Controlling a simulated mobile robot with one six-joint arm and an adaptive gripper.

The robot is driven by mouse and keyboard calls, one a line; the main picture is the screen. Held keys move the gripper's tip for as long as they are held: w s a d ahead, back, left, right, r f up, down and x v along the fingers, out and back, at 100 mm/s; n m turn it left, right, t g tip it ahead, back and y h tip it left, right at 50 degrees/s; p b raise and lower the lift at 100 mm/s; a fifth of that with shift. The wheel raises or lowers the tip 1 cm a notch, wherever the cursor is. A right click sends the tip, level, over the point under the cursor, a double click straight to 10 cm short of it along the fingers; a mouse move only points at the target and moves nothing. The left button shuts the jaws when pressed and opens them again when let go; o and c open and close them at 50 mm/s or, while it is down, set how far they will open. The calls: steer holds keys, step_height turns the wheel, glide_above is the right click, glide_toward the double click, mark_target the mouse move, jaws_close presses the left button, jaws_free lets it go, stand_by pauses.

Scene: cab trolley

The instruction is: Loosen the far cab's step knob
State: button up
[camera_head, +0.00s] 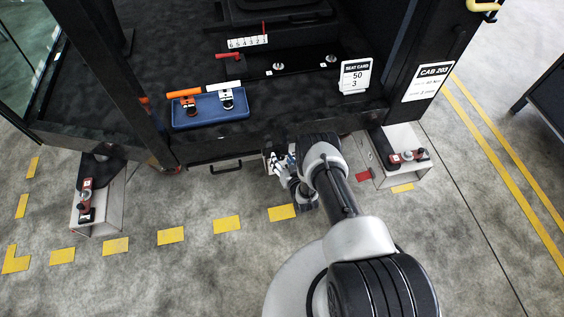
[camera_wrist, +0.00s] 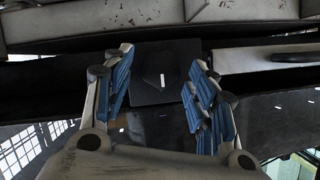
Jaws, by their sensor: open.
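My gripper (camera_head: 280,163) is open at the lower front edge of the cab (camera_head: 215,150), under its floor. In the wrist view its blue-padded fingers (camera_wrist: 163,62) stand apart on either side of a black knob (camera_wrist: 152,73) with a white mark, on a dark square plate (camera_wrist: 150,93). The knob lies between the fingers in the picture; I cannot tell how close they are, and no contact shows. The white mark points nearly straight up and down. In the head view my gripper and arm hide the knob. A sign (camera_head: 432,80) on the cab reads CAB 203.
Boxes with red-and-grey fittings stand at left (camera_head: 97,214) and right (camera_head: 404,167). A black handle (camera_head: 226,166) hangs left of my gripper. The front floor is clear.

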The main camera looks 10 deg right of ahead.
steer(key=shift+w+f, duration=0.1)
steer(key=shift+w, duration=0.15)
steer(key=shift+c, duration=0.6)
steer(key=c, duration=1)
